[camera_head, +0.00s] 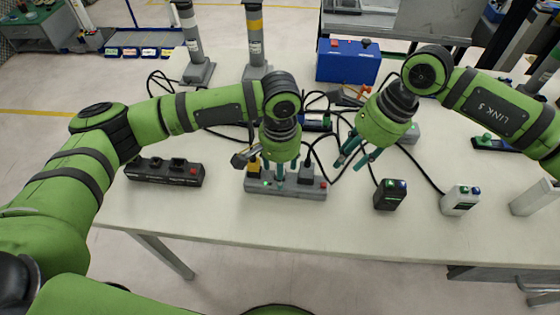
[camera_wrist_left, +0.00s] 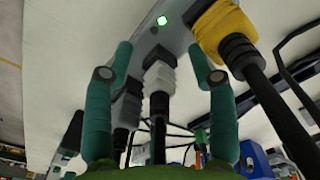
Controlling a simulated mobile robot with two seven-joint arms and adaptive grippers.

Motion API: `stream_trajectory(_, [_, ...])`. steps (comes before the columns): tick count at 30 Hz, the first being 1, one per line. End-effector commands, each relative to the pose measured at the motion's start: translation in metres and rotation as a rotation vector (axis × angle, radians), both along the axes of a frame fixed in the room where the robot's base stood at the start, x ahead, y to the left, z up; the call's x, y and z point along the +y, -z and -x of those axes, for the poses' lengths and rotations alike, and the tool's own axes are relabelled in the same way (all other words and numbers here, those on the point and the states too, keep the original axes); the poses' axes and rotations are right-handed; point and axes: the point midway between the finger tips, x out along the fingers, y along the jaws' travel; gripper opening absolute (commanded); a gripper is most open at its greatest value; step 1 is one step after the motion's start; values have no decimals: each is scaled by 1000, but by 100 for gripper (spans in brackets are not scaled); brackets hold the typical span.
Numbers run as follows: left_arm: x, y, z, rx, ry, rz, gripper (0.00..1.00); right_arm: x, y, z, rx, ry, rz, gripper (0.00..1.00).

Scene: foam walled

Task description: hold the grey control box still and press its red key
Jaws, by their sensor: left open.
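A small light grey box (camera_head: 460,201) with keys on top stands at the right of the table; I cannot make out a red key on it. Another grey box (camera_head: 411,134) is partly hidden behind my right gripper (camera_head: 349,163), which is open and empty above the table. A grey socket strip (camera_head: 257,186) has a lit green light and a small red spot at its right end. My left gripper (camera_head: 280,173) points down over this strip. In the left wrist view the left gripper (camera_wrist_left: 163,75) is open, its fingers on either side of a plug (camera_wrist_left: 158,78).
A black socket strip (camera_head: 165,171) with a red switch lies at the left. A black box (camera_head: 390,194) stands right of my right gripper. A blue box (camera_head: 348,61) stands behind. Black cables cross the middle; the front edge is mostly clear.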

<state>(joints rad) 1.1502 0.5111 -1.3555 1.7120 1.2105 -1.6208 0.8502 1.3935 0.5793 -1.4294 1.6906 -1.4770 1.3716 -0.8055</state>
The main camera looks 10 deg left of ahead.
Motion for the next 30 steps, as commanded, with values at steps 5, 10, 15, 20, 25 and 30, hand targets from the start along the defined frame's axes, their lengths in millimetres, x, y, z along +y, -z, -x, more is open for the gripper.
stream_trajectory(5, [0,0,0,0,0,0,53,0,0,0,0,0,0,39])
stream_trajectory(10, [0,0,0,0,0,0,0,0,0,0,0,0,0,39])
stream_trajectory(15, [0,0,0,1,1,0,56,0,0,0,0,0,0,39])
stream_trajectory(20, [0,0,0,1,0,0,56,0,0,0,0,0,0,39])
stream_trajectory(25, [0,-1,0,0,0,0,56,0,0,0,0,0,0,39])
stream_trajectory(30, [0,-17,-1,-4,0,1,56,0,0,0,0,0,0,39])
